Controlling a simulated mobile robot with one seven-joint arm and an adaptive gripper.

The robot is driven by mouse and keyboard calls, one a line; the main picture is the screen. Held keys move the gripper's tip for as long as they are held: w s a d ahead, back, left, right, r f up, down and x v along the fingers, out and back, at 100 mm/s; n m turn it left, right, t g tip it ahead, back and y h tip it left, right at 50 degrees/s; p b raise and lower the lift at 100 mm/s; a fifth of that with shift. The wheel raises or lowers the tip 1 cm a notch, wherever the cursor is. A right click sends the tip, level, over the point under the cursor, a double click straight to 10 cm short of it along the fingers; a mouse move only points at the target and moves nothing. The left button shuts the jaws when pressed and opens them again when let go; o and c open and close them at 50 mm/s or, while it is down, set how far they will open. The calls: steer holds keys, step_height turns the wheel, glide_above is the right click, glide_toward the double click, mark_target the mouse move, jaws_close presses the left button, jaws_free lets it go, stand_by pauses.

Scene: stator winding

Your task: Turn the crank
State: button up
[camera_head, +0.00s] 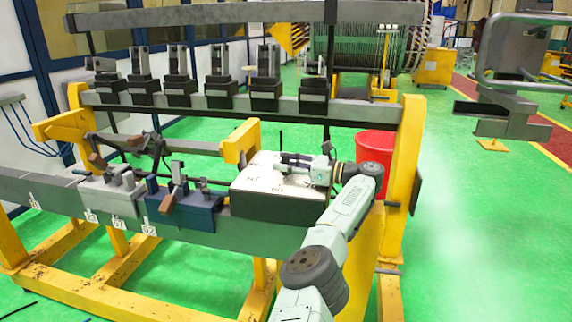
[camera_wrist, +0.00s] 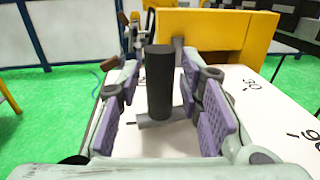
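The crank's dark cylindrical handle (camera_wrist: 160,82) stands upright in the wrist view, with a short grey bar at its foot just above a white surface. My gripper (camera_wrist: 157,90) is around it, with one purple-padded finger on each side. Gaps show between the handle and both pads, so the gripper is open and does not grip it. In the head view my gripper (camera_head: 287,160) reaches in from the right, low over the white-topped box (camera_head: 250,180) that bears printed numbers. The crank is mostly hidden by the gripper there.
A yellow block (camera_head: 241,142) stands just behind the box. A blue clamp block (camera_head: 190,208) and other fixtures sit to its left. A yellow post (camera_head: 404,155) and a red bin (camera_head: 374,150) are at the right. Several dark holders line the rear beam.

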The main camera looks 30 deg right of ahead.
steer(key=shift+o, duration=0.4)
steer(key=v, duration=1.2)
